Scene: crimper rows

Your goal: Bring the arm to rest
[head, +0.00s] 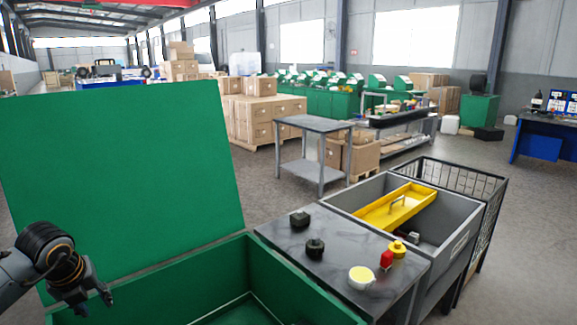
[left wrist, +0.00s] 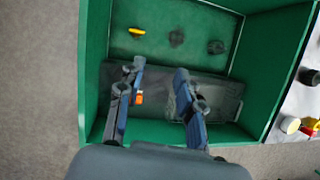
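My left gripper (head: 92,302) is at the lower left of the head view, above the left side of an open green bin (head: 258,262). In the left wrist view the gripper (left wrist: 160,70) has its two fingers spread apart, with nothing held between them. The bin (left wrist: 92,50) lies below it. In one part of the bin are a yellow piece (left wrist: 137,31) and two dark round pieces (left wrist: 177,37) (left wrist: 216,47). A grey section (left wrist: 228,92) holds a small orange piece (left wrist: 139,98), partly hidden by a finger. My right gripper is not in view.
The bin's green lid (head: 120,165) stands raised behind my left arm. A dark-topped table (head: 325,268) beside the bin carries two dark knobs, a cream round piece (head: 361,278), and red and yellow pieces. A grey crate with a yellow tray (head: 396,206) stands beyond.

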